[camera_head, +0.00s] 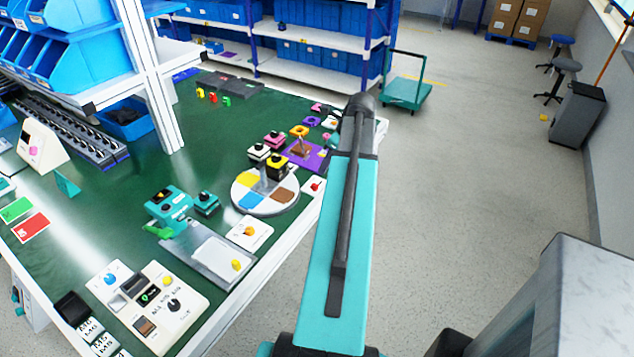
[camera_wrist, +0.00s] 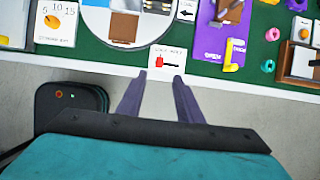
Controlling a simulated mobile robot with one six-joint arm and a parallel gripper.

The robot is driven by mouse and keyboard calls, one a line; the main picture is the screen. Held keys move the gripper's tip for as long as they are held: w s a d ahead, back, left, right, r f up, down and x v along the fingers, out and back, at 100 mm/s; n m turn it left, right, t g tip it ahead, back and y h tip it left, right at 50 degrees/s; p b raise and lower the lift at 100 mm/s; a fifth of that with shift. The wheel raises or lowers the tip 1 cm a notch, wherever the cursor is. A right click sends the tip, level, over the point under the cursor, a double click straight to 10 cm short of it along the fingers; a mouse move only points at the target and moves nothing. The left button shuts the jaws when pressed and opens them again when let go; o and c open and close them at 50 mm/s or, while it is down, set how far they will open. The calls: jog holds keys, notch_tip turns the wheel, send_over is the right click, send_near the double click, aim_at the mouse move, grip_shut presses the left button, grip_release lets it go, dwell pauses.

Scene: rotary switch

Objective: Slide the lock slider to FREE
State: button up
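A small white plate (camera_wrist: 170,52) with a red slider (camera_wrist: 160,62) sits at the table's front edge in the wrist view. The red piece stands left of the plate's middle, with a thin bar reaching right. The print above it is too small to read surely. The plate also shows in the head view (camera_head: 313,187), just left of my arm, with a red knob on it. My gripper (camera_wrist: 158,81) is open and empty, its two fingers apart, just in front of the plate and apart from the slider. My arm hides the gripper in the head view.
A round disc with coloured sectors (camera_head: 265,207) lies left of the plate. A white dial plate (camera_wrist: 55,22) is farther left. A purple board (camera_wrist: 209,45) and a yellow L-shaped piece (camera_wrist: 232,55) are to the right. Floor is open in front of the table.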

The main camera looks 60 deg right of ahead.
aim_at(315, 185)
jog(key=shift+p+x, duration=1.15)
jog(key=shift+x, duration=4.75)
grip_shut()
